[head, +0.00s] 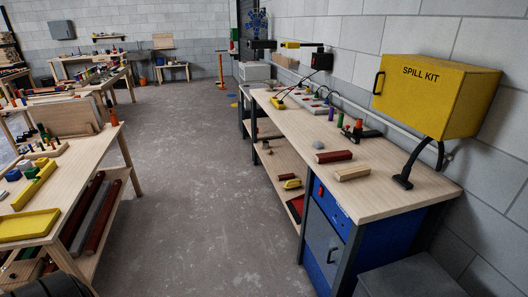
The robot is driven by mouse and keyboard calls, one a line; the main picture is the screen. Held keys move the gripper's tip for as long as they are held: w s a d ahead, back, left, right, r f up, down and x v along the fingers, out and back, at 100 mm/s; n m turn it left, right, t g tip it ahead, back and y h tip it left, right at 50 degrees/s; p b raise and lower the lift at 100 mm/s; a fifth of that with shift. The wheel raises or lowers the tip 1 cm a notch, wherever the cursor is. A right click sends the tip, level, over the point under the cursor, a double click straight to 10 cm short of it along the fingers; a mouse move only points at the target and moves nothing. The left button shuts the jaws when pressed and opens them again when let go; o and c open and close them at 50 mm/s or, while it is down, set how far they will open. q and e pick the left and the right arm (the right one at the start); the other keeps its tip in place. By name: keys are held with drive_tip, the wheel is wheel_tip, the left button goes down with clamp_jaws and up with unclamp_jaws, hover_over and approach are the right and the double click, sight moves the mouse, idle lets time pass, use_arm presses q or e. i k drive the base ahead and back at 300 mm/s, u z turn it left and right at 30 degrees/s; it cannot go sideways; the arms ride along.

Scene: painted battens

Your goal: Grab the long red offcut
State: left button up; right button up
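A short dark-red block (333,156) lies flat on the right-hand workbench, near its middle. Long dark-red battens also show on the lower shelf of the left table: one red batten (103,217) lies at the outer edge, and another red batten (84,205) lies further in, with a grey one between them. I cannot tell from this view which red piece is the long offcut. Neither of my grippers is in view.
A plain wooden block (352,173) lies just in front of the red block on the right workbench (400,194). A black curved stand (405,181) rises near its front corner, below a yellow spill kit box (437,95). The concrete floor (195,190) between the benches is clear.

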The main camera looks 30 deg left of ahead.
sight(345, 154)
drive_tip(key=u, duration=0.3)
drive_tip(key=k, duration=0.4)
drive_tip(key=u, duration=1.1)
drive_tip(key=i, duration=1.95)
drive_tip(key=z, duration=1.1)
drive_tip(key=i, duration=0.55)
drive_tip(key=z, duration=0.5)
